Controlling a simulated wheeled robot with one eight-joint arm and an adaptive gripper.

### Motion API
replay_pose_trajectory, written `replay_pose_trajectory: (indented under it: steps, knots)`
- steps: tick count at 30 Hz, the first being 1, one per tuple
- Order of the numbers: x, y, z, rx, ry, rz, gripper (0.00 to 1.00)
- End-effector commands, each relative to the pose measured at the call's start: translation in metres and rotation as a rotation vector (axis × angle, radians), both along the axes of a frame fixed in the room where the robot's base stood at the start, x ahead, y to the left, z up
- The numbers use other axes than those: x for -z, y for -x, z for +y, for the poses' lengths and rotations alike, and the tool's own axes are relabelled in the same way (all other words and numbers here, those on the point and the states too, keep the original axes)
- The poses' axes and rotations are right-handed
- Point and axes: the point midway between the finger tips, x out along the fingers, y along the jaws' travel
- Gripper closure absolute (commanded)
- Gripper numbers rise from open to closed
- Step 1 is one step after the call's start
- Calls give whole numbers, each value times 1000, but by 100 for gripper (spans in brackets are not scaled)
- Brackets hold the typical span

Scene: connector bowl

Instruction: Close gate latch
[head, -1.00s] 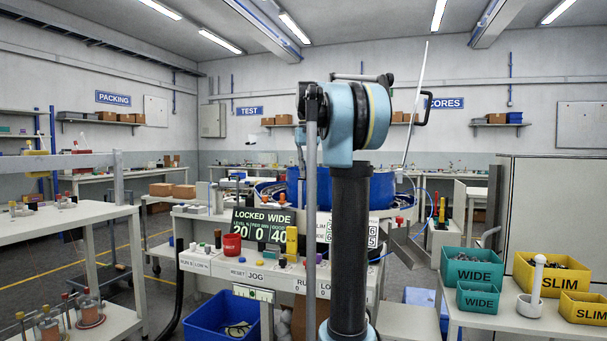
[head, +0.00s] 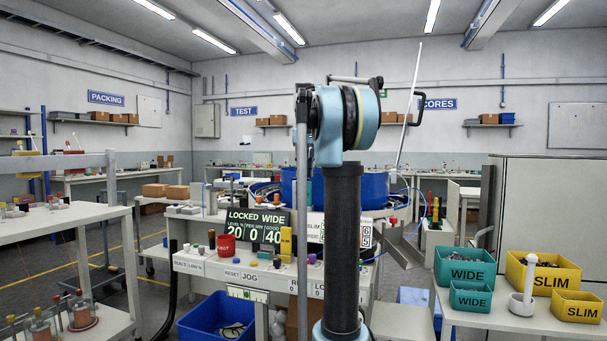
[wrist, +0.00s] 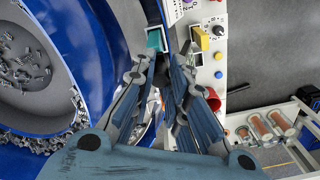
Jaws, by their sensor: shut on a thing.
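My gripper (wrist: 172,85) shows in the wrist view beside the blue bowl feeder (wrist: 105,50), above the edge of the white control panel (wrist: 210,75). Its two fingers stand close around a narrow part that I cannot make out clearly. A teal block (wrist: 155,40) shows just beyond the fingertips. I cannot tell for sure which part is the gate latch. In the head view my own arm hides the gripper and part of the bowl feeder (head: 380,187). A display (head: 254,227) on the station reads LOCKED WIDE, with 20, 0 and 40.
Colored knobs and buttons cover the panel, with a red cup (head: 226,244) and a yellow block (head: 286,241). Teal WIDE bins (head: 465,280) and yellow SLIM bins (head: 577,312) stand on the right bench. A blue bin (head: 205,325) sits below the station.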

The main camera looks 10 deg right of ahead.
Motion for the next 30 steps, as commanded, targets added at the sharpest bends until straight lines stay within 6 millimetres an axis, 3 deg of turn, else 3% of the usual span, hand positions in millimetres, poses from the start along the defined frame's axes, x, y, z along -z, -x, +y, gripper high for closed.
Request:
replay_pose_trajectory:
  steps: [12, 13, 15, 16, 30]
  knots:
    - [0, -1, -1, -5, 1, -2, 100]
    - [0, -1, -1, -5, 1, -2, 81]
    - [0, -1, -1, -4, 2, -1, 65]
    - [0, -1, -1, -4, 2, -1, 64]
    - [-10, -1, -1, -5, 1, -1, 64]
